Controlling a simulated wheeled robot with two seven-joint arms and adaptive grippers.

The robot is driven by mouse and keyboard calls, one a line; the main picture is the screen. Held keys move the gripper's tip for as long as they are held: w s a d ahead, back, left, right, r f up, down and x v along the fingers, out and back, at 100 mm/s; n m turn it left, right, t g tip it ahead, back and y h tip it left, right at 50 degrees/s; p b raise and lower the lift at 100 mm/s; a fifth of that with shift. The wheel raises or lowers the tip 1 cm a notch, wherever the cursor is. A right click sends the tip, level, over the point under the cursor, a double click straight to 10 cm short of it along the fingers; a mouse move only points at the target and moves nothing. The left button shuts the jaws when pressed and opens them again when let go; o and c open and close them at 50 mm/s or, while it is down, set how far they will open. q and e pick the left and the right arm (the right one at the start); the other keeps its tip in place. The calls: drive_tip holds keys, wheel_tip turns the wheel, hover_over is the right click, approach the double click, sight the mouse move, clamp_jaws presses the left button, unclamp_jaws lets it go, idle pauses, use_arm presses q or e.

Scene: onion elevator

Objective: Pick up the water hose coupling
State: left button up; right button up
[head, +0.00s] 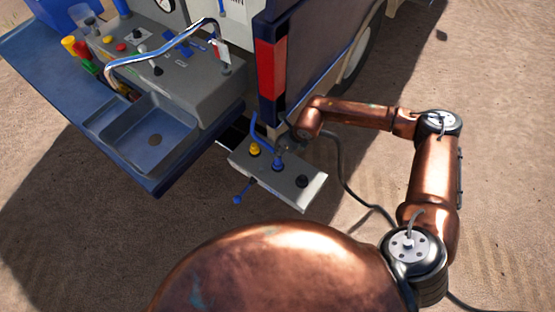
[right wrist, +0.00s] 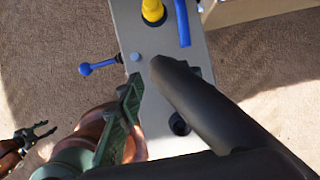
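A thick black hose-like tube (right wrist: 205,100) crosses the right wrist view; its end lies over the grey socket panel (right wrist: 212,75). I cannot make out a separate coupling on it. In the head view my right gripper (head: 283,146) is just above the panel (head: 240,163), beside a blue socket (head: 278,164). A thin black hose (head: 345,180) runs from behind it down to the ground. Green jointed parts show beside the tube, but whether the fingers grip it is unclear. My left gripper (right wrist: 42,132) is open and empty at the right wrist view's lower left.
The panel carries a yellow socket (head: 254,149), a black socket (head: 302,181) and a blue lever (head: 238,198). A curved blue handle (right wrist: 182,22) rises above it. The vehicle body (head: 310,50) is close behind; a metal sink (head: 110,135) stands left. Sandy ground is open at right.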

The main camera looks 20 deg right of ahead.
sight(278, 159)
drive_tip(key=x, duration=0.5)
drive_tip(key=shift+w+d, duration=0.25)
drive_tip(key=shift+c, duration=0.2)
clamp_jaws()
idle(0.3)
